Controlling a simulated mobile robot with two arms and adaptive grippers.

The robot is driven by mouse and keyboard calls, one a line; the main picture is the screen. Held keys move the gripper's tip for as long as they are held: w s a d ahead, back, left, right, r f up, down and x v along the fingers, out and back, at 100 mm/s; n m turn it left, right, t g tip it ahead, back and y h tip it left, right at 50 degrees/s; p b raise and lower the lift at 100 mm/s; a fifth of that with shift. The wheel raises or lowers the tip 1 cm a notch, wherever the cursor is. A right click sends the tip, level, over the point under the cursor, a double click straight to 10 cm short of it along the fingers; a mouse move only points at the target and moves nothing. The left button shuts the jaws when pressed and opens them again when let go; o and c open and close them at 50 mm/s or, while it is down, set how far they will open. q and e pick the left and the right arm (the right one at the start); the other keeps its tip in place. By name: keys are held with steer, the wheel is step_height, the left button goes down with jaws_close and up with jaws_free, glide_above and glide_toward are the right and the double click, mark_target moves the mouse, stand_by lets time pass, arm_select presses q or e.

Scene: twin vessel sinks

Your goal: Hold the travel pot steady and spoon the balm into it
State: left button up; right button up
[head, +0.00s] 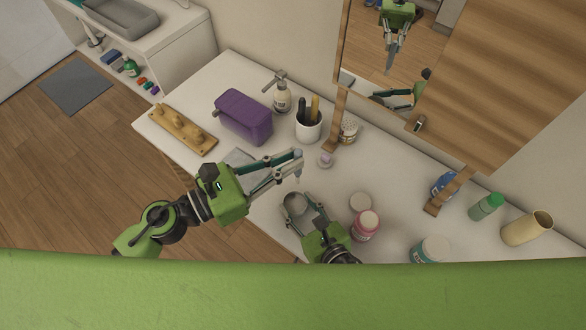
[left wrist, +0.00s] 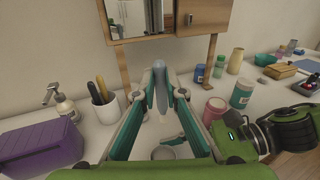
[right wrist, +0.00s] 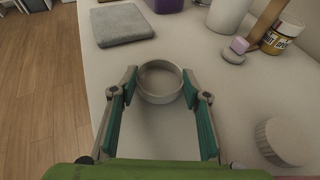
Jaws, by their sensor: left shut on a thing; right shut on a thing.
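The travel pot (right wrist: 160,97), a small round pale-grey cup with an open top, stands upright on the counter. My right gripper (right wrist: 155,88) is shut on its sides; the pot also shows in the head view (head: 294,205). My left gripper (head: 297,157) is shut on a blue-grey spoon (left wrist: 161,88), which points down above the counter, on the mirror side of the pot and apart from it. Whether the spoon carries balm is too small to tell. A pink jar (head: 365,228), probably the balm, stands right of the pot, with a pale round lid (head: 360,202) lying behind it.
A purple bag (head: 244,117), a cup with tools (head: 308,126) and a soap bottle (head: 282,96) stand behind and left. A grey cloth (right wrist: 123,25) lies left of the pot. A teal-labelled jar (head: 430,250) and green-capped bottle (head: 486,207) stand right. Mirror posts (head: 447,192) reach the counter.

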arm_select(q)
step_height(320, 180, down, 12)
steer(key=w+n+g+y, duration=0.1)
steer(key=n, duration=0.1)
steer(key=shift+w+d+f, duration=0.25)
steer(key=shift+w+d, duration=0.15)
steer(key=shift+f, duration=0.7)
stand_by(1.6)
steer(key=shift+a, duration=0.1)
steer(key=shift+o, duration=0.2)
steer(key=shift+w+a+r, duration=0.1)
steer(key=shift+w+a, duration=0.6)
steer(key=shift+a, duration=0.25)
steer(key=shift+s+d, duration=0.1)
steer(key=shift+d, duration=0.1)
steer(key=shift+c, duration=0.2)
steer(key=shift+s+d, duration=0.65)
steer(key=shift+d, duration=0.2)
steer(key=shift+w+a, duration=0.1)
steer(key=shift+w+a, duration=0.65)
steer(key=shift+a, duration=0.25)
